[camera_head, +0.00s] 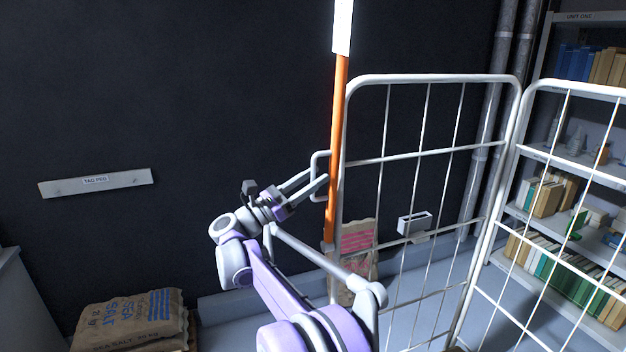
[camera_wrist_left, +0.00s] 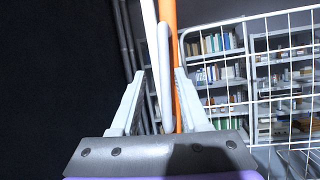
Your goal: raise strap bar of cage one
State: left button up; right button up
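The strap bar (camera_head: 338,140) is a long orange bar with a white upper section (camera_head: 343,25). It stands nearly upright, leaning slightly, along the left edge of the white wire cage (camera_head: 430,78). A pale loop handle (camera_head: 318,158) sticks out from its left side. My left gripper (camera_head: 322,183) is at this handle. In the left wrist view, its two fingers stand apart on either side of the loop handle (camera_wrist_left: 165,75), with a gap to the left finger. The right finger partly covers the orange bar (camera_wrist_left: 178,100). My right gripper is not in view.
A dark wall holds a tag peg board (camera_head: 130,182). Salt sacks lie at lower left (camera_head: 125,318) and stand behind the mesh (camera_head: 358,245). A small pale holder (camera_head: 414,222) shows through the cage. Shelves (camera_head: 560,155) with books and boxes stand at right.

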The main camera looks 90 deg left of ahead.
pick_arm(q)
jog(key=shift+d, duration=0.15)
jog(key=b+v, duration=0.2)
jog(key=v, duration=0.8)
jog(key=shift+s+f+b, duration=0.2)
jog(key=shift+s+b, duration=0.1)
jog(key=shift+s, duration=0.05)
pick_arm(e)
jog(key=f, duration=0.1)
jog(key=s+f, duration=0.2)
jog(key=f, duration=0.1)
jog(key=shift+s, duration=0.1)
pick_arm(q)
jog(key=shift+d, duration=0.1)
